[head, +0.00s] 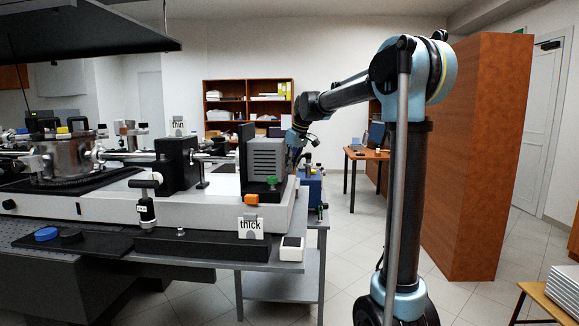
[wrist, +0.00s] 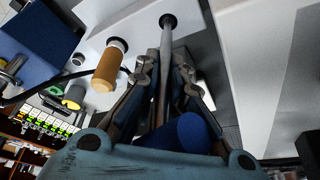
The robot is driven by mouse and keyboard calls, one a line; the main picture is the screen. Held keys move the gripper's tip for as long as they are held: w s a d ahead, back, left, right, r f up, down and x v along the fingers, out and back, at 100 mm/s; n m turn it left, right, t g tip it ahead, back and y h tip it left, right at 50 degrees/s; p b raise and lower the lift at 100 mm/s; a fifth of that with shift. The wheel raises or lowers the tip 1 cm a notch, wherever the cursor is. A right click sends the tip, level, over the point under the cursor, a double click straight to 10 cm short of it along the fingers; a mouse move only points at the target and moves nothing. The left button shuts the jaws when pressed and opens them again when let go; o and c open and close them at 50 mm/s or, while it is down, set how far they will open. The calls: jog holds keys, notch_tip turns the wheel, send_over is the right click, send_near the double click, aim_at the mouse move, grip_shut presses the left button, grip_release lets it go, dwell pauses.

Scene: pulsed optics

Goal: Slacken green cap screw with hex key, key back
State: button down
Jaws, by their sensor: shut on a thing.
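In the wrist view my gripper (wrist: 166,68) is shut on a straight grey rod, apparently the hex key (wrist: 167,42). The rod's far end meets a black ring in a pale surface; whether it is seated there I cannot tell. A blue rounded piece (wrist: 190,133) lies between the fingers near the palm, perhaps the key's handle. In the head view my gripper (head: 294,158) points down beside the grey finned box, its tips hidden. A small green cap (head: 272,181) sits at the front of that box; I cannot confirm that it is the screw.
An orange cylinder (wrist: 106,68) stands out close left of my fingers. The grey finned box (head: 266,158) stands on the white optics base (head: 200,211). A "thick" label (head: 250,228) and white device (head: 291,248) are at the front. A blue box (head: 310,188) stands to the right.

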jog(key=shift+f, duration=0.25)
jog(key=shift+f, duration=0.6)
jog(key=c, duration=2.1)
grip_release()
jog(key=shift+f, duration=0.2)
jog(key=o, duration=0.5)
jog(key=shift+w+r, duration=0.1)
jog(key=shift+r, duration=6.9)
